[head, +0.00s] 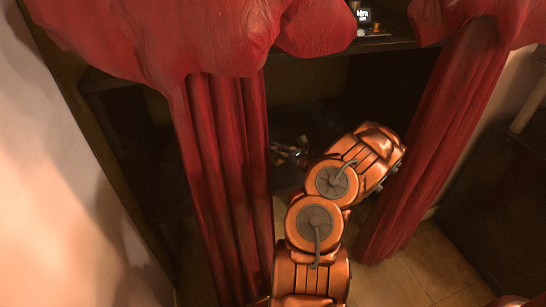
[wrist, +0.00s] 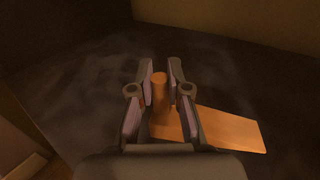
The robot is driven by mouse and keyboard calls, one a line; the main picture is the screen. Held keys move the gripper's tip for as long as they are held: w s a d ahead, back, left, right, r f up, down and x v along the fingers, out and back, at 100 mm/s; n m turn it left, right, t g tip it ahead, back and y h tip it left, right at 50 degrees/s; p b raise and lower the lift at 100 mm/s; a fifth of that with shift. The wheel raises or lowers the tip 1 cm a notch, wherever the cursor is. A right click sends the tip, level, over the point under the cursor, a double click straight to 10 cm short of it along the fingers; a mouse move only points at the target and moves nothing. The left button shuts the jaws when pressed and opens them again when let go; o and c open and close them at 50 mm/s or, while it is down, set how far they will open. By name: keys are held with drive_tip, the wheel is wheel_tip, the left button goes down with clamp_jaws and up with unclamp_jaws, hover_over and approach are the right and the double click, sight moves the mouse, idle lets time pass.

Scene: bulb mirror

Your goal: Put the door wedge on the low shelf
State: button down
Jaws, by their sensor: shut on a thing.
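The door wedge (wrist: 226,131) is orange, with a flat tapering part and an upright rounded part. In the wrist view my gripper (wrist: 160,66) is shut on the upright part, and the flat part sticks out to the right under the finger. A dark, smudged surface (wrist: 75,75), which looks like the low shelf, lies below. I cannot tell whether the wedge touches it. In the head view my gripper (head: 290,152) reaches into the dark space between the red curtains, partly hidden by the left one. The wedge cannot be made out there.
Red curtains hang at the left (head: 225,170) and right (head: 430,150) of my arm. An upper shelf (head: 385,45) with small items is above the dark space. In the wrist view a brown wall (wrist: 240,30) stands behind the surface; its left side is clear.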

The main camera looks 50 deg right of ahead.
drive_tip(key=shift+w+d, duration=0.1)
drive_tip(key=shift+w, duration=0.3)
drive_tip(key=shift+w+f+b, duration=0.2)
drive_tip(key=shift+f+b, duration=0.5)
drive_tip(key=shift+f, duration=1.05)
drive_tip(key=shift+f, duration=0.1)
drive_tip(key=c, duration=1.1)
unclamp_jaws()
drive_tip(key=shift+c, duration=0.2)
drive_tip(key=s, duration=0.3)
drive_tip(key=s+p, duration=0.1)
drive_tip(key=s, duration=0.3)
drive_tip(key=s+d+p, duration=0.1)
drive_tip(key=s, duration=0.2)
drive_tip(key=shift+s, duration=0.4)
drive_tip(key=shift+s+p, duration=0.35)
drive_tip(key=shift+s, duration=0.3)
drive_tip(key=shift+s, duration=0.1)
